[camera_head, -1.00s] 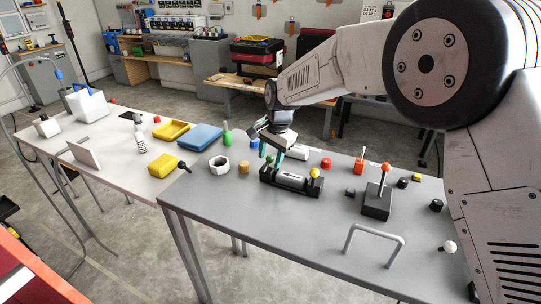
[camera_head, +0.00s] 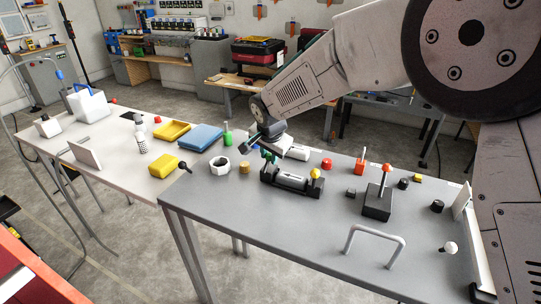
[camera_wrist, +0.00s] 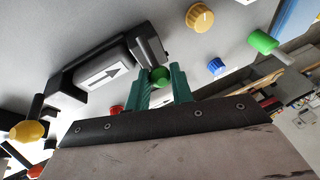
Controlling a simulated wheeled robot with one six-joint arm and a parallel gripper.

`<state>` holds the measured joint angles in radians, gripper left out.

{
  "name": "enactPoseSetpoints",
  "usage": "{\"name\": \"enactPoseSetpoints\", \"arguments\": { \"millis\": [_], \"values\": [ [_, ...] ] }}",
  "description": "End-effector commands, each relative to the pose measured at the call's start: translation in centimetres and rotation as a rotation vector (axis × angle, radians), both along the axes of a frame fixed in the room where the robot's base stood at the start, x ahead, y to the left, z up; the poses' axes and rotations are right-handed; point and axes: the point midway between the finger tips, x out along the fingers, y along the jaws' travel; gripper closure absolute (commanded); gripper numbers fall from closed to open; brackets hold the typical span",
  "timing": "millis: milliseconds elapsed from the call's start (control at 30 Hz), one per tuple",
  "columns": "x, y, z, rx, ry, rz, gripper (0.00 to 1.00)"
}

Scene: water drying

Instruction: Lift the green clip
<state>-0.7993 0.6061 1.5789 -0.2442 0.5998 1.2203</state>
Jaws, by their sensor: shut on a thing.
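A black holder (camera_head: 303,189) on the grey table carries a light cylinder (camera_head: 291,181) marked with an arrow. The holder has a yellow-knobbed clip (camera_head: 315,174) at its right end. The green clip is at the other end; its round green knob (camera_wrist: 160,75) shows in the wrist view. My gripper (camera_head: 268,157) is at the holder's left end. In the wrist view, its teal fingers (camera_wrist: 164,82) are shut on the green knob, one on each side. The lower part of the clip is hidden behind the fingers.
A red button (camera_head: 326,164) and a lever box (camera_head: 377,204) are to the right. A grey handle (camera_head: 376,241) rises near the front edge. The table's front left is clear.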

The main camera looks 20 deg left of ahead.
Motion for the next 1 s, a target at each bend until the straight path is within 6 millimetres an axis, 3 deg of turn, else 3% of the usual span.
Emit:
{"name": "enactPoseSetpoints", "arguments": {
  "millis": [1000],
  "values": [
    [-4.0, 0.4, 0.8, -0.058, -0.703, 0.004, 1.00]
  ]
}}
